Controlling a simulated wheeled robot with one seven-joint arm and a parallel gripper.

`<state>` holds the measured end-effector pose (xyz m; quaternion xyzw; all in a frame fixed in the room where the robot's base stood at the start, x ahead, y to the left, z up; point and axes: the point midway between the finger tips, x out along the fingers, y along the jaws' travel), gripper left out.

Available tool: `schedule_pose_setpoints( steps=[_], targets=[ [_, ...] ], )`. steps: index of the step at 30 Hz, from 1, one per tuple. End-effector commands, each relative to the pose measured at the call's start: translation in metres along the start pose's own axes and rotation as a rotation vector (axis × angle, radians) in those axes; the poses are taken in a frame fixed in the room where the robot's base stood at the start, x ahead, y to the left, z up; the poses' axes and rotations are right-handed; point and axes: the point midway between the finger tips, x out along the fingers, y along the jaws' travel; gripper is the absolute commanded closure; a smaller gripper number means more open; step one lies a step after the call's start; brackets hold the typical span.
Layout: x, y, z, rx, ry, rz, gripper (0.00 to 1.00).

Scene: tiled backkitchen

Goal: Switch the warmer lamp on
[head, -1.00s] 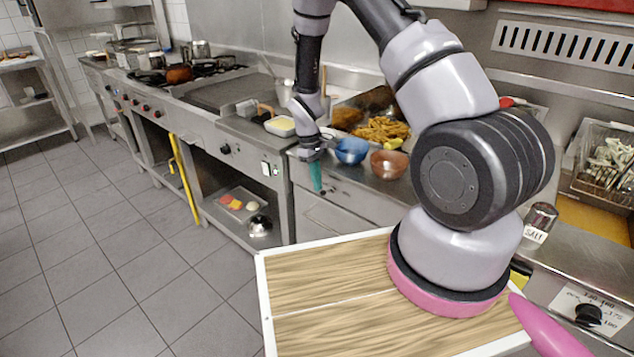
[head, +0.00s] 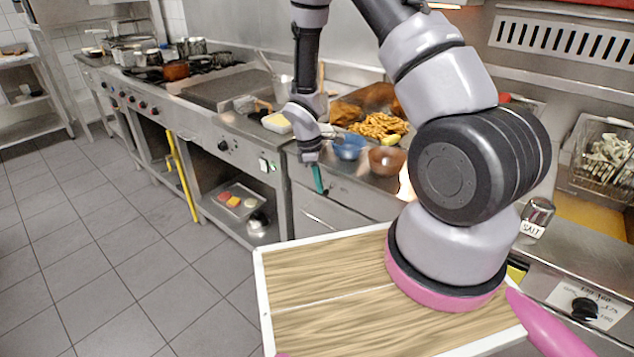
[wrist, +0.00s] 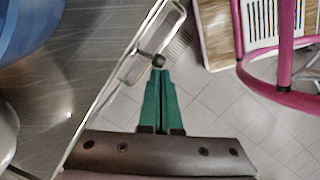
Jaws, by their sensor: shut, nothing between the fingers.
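My gripper (head: 318,188) points down in front of the steel counter's front face, its green fingers closed together and empty. A bright patch of light lies on the counter beside the copper bowl.
A blue bowl (head: 349,146) and a copper bowl (head: 387,160) stand close to my gripper near the counter edge. A tray of fried food (head: 379,126) is behind them. The tiled floor (head: 130,240) at left is clear.

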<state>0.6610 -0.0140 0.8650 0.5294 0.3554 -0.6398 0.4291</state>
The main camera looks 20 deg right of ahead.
Motion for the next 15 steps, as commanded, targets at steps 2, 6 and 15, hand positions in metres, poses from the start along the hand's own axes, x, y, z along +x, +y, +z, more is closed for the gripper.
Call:
schedule_pose_setpoints(
  steps=[2,6,15],
  targets=[
    [0.0001,-0.0007,0.0007,-0.021,0.000,0.004,1.00],
    [0.0002,-0.0004,0.0007,-0.018,0.000,0.004,1.00],
    [0.0000,0.0075,-0.0005,-0.015,0.000,0.004,1.00]
  ],
)
